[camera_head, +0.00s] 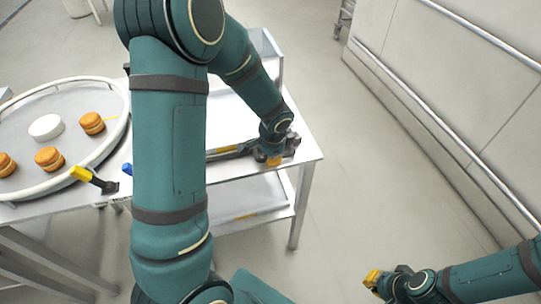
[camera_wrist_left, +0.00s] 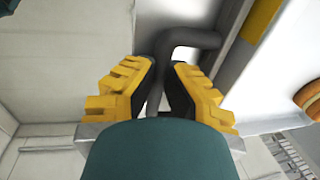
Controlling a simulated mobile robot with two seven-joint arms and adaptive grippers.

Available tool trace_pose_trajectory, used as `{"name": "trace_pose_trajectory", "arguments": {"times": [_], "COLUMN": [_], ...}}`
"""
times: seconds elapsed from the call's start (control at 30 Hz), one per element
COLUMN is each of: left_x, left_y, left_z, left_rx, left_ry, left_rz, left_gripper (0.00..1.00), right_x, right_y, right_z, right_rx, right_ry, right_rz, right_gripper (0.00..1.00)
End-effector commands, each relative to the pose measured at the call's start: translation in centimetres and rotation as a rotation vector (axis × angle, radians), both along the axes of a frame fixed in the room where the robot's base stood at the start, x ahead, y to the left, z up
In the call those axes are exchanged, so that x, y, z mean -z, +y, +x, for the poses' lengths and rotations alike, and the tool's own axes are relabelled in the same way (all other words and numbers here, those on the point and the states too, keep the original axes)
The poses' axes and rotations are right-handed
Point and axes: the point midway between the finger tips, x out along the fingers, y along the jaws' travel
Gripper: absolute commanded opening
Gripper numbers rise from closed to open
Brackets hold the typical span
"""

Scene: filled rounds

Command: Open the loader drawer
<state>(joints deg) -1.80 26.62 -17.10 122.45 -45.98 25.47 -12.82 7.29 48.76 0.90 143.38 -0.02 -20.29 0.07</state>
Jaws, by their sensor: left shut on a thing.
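My left gripper (camera_head: 275,157) is at the right front corner of the white table. In the left wrist view its yellow fingers (camera_wrist_left: 160,85) are closed around a dark grey bar handle (camera_wrist_left: 190,38) that bends near the fingertips. In the head view this handle (camera_head: 225,153) runs along the front edge of the table, partly hidden by my left arm. The loader drawer's front is mostly hidden behind my arm, so I cannot tell how far it is open. My right gripper (camera_head: 374,279) is low at the right, away from the table, holding nothing that I can see.
A round tray (camera_head: 68,82) at the left carries several filled rounds (camera_head: 92,123) and a white disc (camera_head: 46,127). A yellow-tipped black lever (camera_head: 82,174) stands at its front edge. A lower shelf (camera_head: 240,198) sits under the table. The floor (camera_head: 340,170) to the right is clear, up to a railed wall (camera_head: 460,90).

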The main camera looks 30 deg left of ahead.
Motion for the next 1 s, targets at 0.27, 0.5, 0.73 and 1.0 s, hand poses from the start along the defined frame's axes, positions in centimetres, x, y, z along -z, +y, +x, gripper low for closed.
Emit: {"name": "trace_pose_trajectory", "arguments": {"times": [0.27, 0.5, 0.73, 1.0], "left_x": [0.2, -0.4, -3.9, -9.1], "left_y": [0.0, 0.0, -0.5, -1.3], "left_z": [-0.1, -0.1, -0.4, -1.1], "left_rx": [-0.001, -0.001, -0.001, 0.0], "left_ry": [0.005, 0.001, -0.005, -0.001], "left_rz": [0.0, 0.001, 0.0, -0.001], "left_gripper": [0.29, 0.29, 0.29, 0.29], "right_x": [0.0, 0.0, 0.0, 0.0], "right_y": [0.0, 0.0, 0.0, 0.0], "right_z": [0.0, 0.0, 0.0, 0.0], "right_rx": [0.0, 0.0, 0.0, 0.0], "right_ry": [0.0, 0.0, 0.0, 0.0], "right_rz": [0.0, 0.0, 0.0, 0.0], "right_gripper": [0.0, 0.0, 0.0, 0.0]}}
